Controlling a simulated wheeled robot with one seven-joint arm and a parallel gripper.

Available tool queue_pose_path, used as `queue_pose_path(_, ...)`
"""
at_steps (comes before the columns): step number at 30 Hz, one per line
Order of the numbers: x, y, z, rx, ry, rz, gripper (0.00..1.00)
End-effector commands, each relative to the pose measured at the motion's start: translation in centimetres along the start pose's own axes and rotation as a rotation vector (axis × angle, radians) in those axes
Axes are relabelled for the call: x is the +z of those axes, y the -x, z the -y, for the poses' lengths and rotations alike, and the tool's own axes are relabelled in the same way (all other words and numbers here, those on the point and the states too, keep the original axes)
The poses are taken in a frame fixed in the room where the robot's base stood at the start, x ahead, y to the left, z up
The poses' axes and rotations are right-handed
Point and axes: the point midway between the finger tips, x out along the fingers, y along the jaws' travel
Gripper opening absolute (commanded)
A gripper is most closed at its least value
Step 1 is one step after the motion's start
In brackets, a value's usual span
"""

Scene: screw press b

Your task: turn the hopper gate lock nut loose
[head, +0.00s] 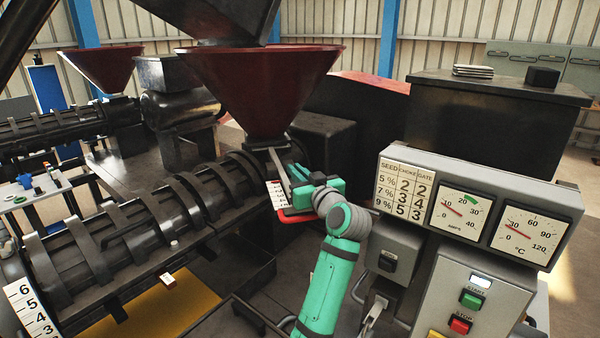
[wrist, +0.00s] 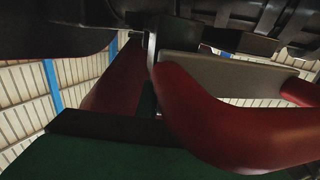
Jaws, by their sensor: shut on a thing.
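The red hopper (head: 262,85) stands over the black screw barrel (head: 190,210). Its gate sits below the hopper throat, with a white numbered scale plate (head: 276,194) and a red handle (head: 297,216). My gripper (head: 300,183) is at the right side of the gate, shut on a small part there. The lock nut is not distinguishable; the jaws and gate parts hide the place of the grip. In the wrist view the red handle (wrist: 225,125) curves close in front of the camera, beside a grey flat bar (wrist: 220,70).
A grey control panel (head: 480,210) with seed chart and two dials stands to the right of my arm. A switch box (head: 390,255) is below it. A second red hopper (head: 105,65) is at the back left. Railings and a yellow tray (head: 165,305) lie below the barrel.

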Motion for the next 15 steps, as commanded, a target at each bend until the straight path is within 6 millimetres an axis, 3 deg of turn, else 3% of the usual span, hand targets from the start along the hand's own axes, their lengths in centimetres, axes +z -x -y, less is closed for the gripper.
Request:
queue_pose_path(5,-0.09,-0.03,0.12,-0.001,0.0,-0.002,0.0)
queue_pose_path(6,-0.09,-0.03,0.12,-0.001,0.0,-0.002,0.15)
queue_pose_path(8,-0.08,-0.03,0.12,-0.001,0.001,-0.002,0.27)
queue_pose_path(15,-0.03,0.0,0.07,0.0,0.0,-0.001,0.27)
